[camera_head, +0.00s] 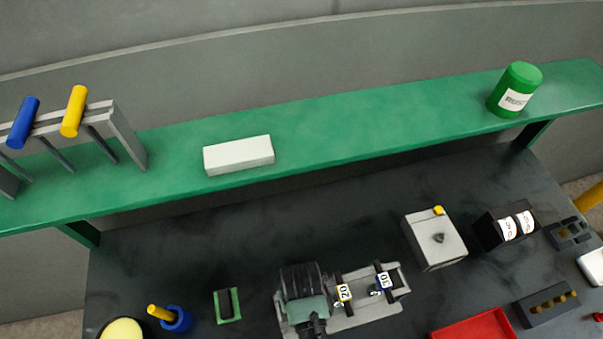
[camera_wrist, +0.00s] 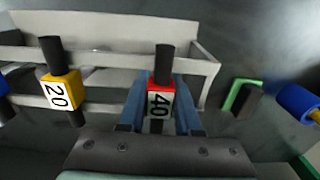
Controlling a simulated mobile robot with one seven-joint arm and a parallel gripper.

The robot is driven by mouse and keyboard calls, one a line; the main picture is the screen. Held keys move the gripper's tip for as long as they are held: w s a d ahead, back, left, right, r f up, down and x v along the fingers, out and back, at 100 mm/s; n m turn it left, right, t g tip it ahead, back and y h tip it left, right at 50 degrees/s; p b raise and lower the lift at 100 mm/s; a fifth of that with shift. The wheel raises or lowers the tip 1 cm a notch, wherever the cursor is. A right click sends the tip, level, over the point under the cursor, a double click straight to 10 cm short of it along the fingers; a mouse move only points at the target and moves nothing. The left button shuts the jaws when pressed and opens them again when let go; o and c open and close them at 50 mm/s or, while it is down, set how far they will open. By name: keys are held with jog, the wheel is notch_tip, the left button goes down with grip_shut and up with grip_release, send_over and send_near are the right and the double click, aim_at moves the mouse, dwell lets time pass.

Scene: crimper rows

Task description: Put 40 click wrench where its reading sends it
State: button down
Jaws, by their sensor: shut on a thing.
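The 40 click wrench (camera_wrist: 162,88) has a red collar, a white label reading 40 and a black end. In the wrist view it stands at the right part of a pale grey rack (camera_wrist: 205,68). My gripper (camera_wrist: 160,108) is shut on it, one blue finger on each side. In the head view my gripper (camera_head: 305,305) is over the left part of the rack (camera_head: 350,318) and hides this wrench. A yellow-collared wrench marked 20 (camera_wrist: 60,90) and a blue-collared one (camera_head: 384,281) stand in the same rack.
A grey box with a dial and yellow button (camera_head: 437,240) stands right of the rack. Beside it is a black box with two white displays (camera_head: 505,228), digits unclear. A red tray (camera_head: 475,326) lies in front. A green-framed block (camera_head: 227,305) and blue cup (camera_head: 176,320) are left. A green shelf (camera_head: 340,130) runs behind.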

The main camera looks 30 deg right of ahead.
jog(key=shift+f, duration=0.1)
jog(key=c, duration=0.6)
grip_release()
notch_tip(320, 180, up, 12)
jog(key=shift+r+b, duration=0.15)
jog(key=shift+b, duration=0.25)
